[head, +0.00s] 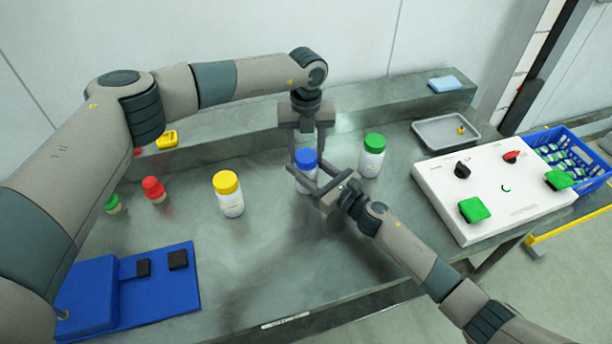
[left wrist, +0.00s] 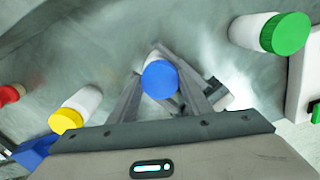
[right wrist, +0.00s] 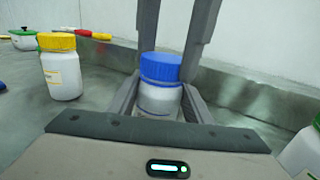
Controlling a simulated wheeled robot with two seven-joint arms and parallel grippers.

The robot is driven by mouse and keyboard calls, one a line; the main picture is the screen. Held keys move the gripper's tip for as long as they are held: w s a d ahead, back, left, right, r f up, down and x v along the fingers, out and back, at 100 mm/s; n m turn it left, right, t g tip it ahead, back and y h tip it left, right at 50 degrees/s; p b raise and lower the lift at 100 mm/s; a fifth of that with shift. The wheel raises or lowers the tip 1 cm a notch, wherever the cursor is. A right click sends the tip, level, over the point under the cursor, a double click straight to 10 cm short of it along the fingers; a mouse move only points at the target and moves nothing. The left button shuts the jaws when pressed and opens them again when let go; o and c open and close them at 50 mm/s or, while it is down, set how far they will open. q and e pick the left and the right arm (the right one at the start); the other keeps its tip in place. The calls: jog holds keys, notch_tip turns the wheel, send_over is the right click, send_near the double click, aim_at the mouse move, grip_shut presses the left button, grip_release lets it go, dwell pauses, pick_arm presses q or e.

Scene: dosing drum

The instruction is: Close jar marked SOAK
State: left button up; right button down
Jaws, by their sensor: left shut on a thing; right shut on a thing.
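A white jar (right wrist: 158,101) with a blue lid (head: 306,157) stands upright on the steel bench, between both my grippers. The lid sits on top of the jar; I cannot tell how tightly. My left gripper (head: 306,148) comes from above and is shut on the blue lid, which also shows in the left wrist view (left wrist: 160,79). My right gripper (head: 311,179) comes from the front right and is shut on the jar body. A yellow-lidded jar (head: 229,194) stands to the left and a green-lidded jar (head: 373,156) to the right. No SOAK marking is readable.
A white control panel (head: 450,190) with green buttons and knobs is at the right. Small red (head: 154,188) and green (head: 112,204) items and a blue fixture (head: 180,290) are at the left.

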pick_arm(q)
jog(key=m, duration=1.4)
jog(key=shift+m, duration=0.4)
jog(key=m, duration=1.4)
jog(key=o, duration=1.2)
jog(key=shift+f, duration=0.1)
jog(key=shift+c, duration=0.2)
jog(key=shift+r, duration=2.3)
jog(key=shift+n, duration=0.3)
jog(key=shift+c, duration=0.4)
